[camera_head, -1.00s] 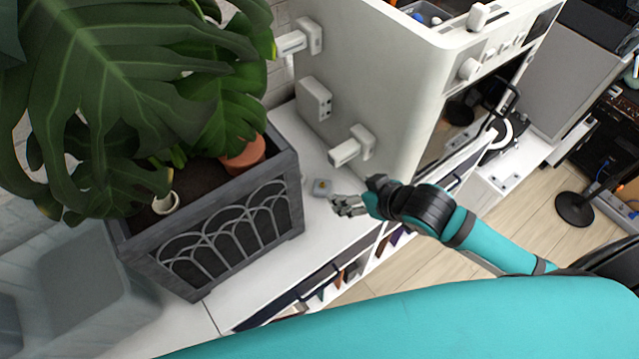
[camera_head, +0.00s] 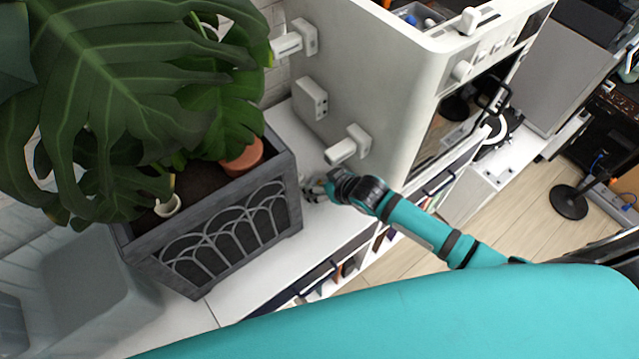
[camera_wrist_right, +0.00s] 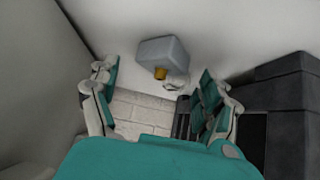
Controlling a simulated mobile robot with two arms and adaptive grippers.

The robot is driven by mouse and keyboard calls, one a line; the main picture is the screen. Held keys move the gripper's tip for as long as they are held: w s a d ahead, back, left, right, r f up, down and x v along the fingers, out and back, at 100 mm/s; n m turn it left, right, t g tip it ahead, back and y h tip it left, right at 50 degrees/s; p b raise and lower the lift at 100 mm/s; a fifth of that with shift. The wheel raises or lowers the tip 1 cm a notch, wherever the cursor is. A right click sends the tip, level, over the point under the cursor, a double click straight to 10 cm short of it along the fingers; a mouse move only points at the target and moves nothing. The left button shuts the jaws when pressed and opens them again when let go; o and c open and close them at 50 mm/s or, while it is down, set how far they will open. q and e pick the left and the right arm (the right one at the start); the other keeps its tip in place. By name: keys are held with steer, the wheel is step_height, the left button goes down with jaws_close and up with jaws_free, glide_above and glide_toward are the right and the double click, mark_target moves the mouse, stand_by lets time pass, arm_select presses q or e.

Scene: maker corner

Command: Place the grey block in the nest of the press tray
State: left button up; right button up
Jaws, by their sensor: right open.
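A small grey block (camera_wrist_right: 164,50) with a yellow-orange part on one side rests on the white surface in the right wrist view. My right gripper (camera_wrist_right: 160,95) is open, with one finger to the left of the block and one to the right in that picture. The block appears beyond the fingertips, and no contact shows. In the head view my right gripper (camera_head: 314,190) is low over the white cabinet top, between planter and machine, and hides the block. I cannot make out the press tray or its nest. My left gripper is not in view.
A dark grey planter (camera_head: 225,232) with a large leafy plant stands left of my right gripper. A big white machine (camera_head: 375,75) with protruding side fittings stands to the right. The white cabinet top (camera_head: 262,275) leaves a narrow strip of room between them.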

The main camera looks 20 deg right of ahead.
steer(key=shift+w+a+f, duration=0.1)
steer(key=shift+w+f, duration=0.15)
steer(key=shift+f, duration=0.05)
steer(key=c, duration=1.2)
steer(key=shift+r, duration=0.1)
